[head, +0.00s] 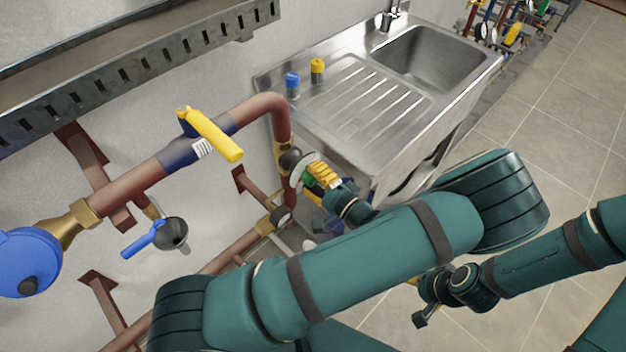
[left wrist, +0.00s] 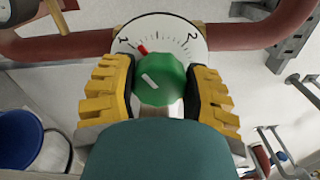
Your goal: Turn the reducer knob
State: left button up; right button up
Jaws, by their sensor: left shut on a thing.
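The reducer knob (left wrist: 160,80) is green with a white pointer line and shows in the left wrist view. Its line slants to the upper left. Behind it is a white round dial (left wrist: 172,34) with the figures 1 and 2 and a red mark near the 1. My left gripper (left wrist: 158,82) has its yellow, black-padded fingers on both sides of the knob, shut on it. In the head view the left gripper (head: 318,178) is at the dial on the copper pipe, and the green knob is mostly hidden. My right gripper (head: 415,283) is mostly hidden behind its own wrist.
A copper pipe (head: 135,180) with a yellow lever (head: 212,135) and a blue-handled valve (head: 150,238) runs along the wall. A steel sink (head: 340,105) with a blue and a yellow cap stands close beyond the left gripper. Tiled floor (head: 555,90) is clear at right.

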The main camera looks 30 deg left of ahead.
pick_arm(q)
jog(key=shift+n+b, duration=0.5)
jog(key=shift+n, duration=0.6)
jog(key=o, duration=1.2)
jog(key=shift+d, duration=0.1)
jog(key=v, duration=0.7)
jog(key=shift+s+d, duration=0.1)
jog(key=shift+d, duration=0.1)
